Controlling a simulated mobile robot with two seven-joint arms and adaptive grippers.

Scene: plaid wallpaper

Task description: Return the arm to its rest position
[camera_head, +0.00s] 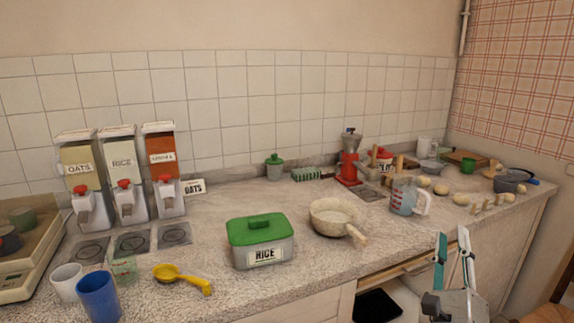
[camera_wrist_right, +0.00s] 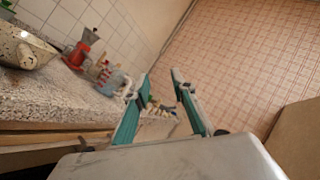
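My right gripper (camera_head: 452,245) is in front of the counter's front edge, at the lower right of the head view. Its two teal-lined fingers point up and stand apart, with nothing between them. In the right wrist view the same gripper (camera_wrist_right: 160,84) shows open and empty, with the counter to its left and the plaid wall beyond. My left gripper is in neither view.
The counter (camera_head: 330,270) runs close by. A green-lidded rice box (camera_head: 262,243), a pan (camera_head: 333,214) and a measuring jug (camera_head: 405,197) stand on it. An open drawer or compartment (camera_head: 385,275) is below the edge, beside my right gripper.

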